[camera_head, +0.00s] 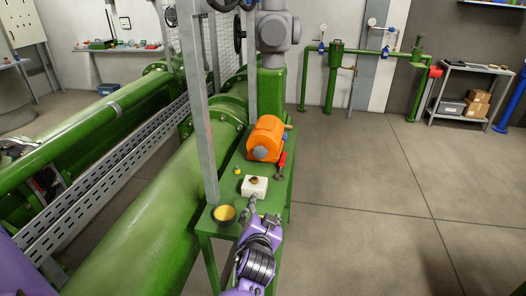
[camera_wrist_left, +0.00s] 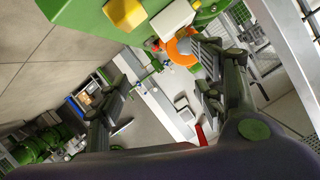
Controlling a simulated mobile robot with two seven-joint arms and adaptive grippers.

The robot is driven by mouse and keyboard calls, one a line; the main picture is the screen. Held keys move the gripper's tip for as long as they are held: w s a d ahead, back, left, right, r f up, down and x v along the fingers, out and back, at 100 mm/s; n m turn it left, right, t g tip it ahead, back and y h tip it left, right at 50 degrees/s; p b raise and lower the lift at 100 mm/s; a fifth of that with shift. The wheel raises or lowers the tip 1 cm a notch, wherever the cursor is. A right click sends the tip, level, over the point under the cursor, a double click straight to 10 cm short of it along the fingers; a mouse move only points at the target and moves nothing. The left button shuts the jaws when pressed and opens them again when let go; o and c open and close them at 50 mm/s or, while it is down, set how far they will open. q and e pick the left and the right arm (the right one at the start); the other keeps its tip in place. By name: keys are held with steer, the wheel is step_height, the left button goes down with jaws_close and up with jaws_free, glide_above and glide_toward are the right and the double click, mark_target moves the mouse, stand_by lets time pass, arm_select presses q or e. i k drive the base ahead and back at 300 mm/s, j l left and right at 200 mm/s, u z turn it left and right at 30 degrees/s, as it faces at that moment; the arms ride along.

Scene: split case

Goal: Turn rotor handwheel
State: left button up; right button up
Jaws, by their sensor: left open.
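A dark handwheel (camera_head: 239,34) shows partly behind a grey post, beside a grey valve body (camera_head: 275,30) at the top of the head view. I cannot tell whether it is the rotor handwheel. An orange housing (camera_head: 265,134) with a grey round end sits on the green table; it also shows in the left wrist view (camera_wrist_left: 172,48). My left gripper (camera_head: 252,203) is open and empty near the table's front edge, short of the orange housing. Its spread fingers show in the left wrist view (camera_wrist_left: 165,80). My right gripper is not in view.
Floor at right is clear.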

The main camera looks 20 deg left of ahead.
mark_target(261, 152)
steer(key=i+j, duration=0.8)
steer(key=i, duration=0.2)
